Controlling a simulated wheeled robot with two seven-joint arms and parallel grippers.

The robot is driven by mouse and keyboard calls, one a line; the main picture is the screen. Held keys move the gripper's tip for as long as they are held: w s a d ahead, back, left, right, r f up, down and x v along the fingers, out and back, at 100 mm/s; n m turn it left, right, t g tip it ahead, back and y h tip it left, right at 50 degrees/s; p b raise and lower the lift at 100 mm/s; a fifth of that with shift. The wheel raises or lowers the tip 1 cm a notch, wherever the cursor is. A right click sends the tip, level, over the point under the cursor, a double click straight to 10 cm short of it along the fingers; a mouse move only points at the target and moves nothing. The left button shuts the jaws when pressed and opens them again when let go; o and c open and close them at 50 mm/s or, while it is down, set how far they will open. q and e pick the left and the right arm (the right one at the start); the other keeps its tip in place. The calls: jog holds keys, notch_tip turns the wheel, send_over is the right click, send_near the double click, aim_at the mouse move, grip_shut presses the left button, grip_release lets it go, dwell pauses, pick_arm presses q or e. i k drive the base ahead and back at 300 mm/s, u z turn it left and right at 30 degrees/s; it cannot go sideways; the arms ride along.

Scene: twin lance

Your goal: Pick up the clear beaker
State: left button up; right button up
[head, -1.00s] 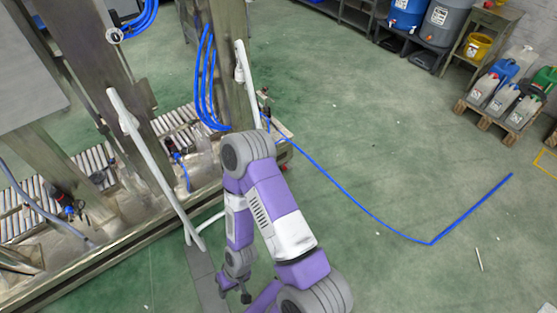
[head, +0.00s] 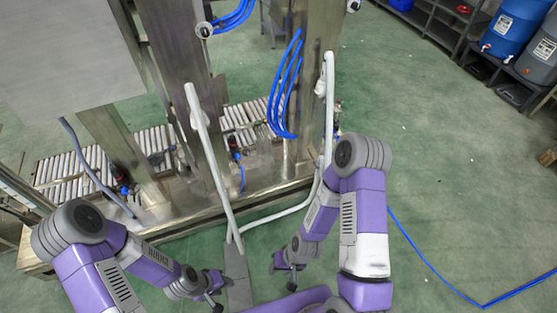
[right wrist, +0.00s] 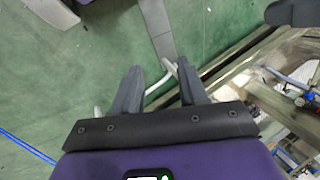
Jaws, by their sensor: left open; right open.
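I see no clear beaker in either view. My left gripper (head: 213,293) is at the bottom of the head view, low over the green floor and small in the picture. My right gripper (head: 284,272) is to the right of it, beside a grey floor plate. In the right wrist view my right gripper (right wrist: 158,70) shows two dark fingers spread apart with nothing between them. Both grippers are open and empty.
A metal machine frame with a roller conveyor (head: 92,167) stands ahead and to the left. A white bent rail (head: 212,160) rises in front of it. A blue hose (head: 430,262) lies on the floor at right. Blue and grey barrels (head: 513,30) stand at upper right. The floor between is mostly clear.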

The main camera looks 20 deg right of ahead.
aim_at(283, 169)
jog(key=i, duration=1.15)
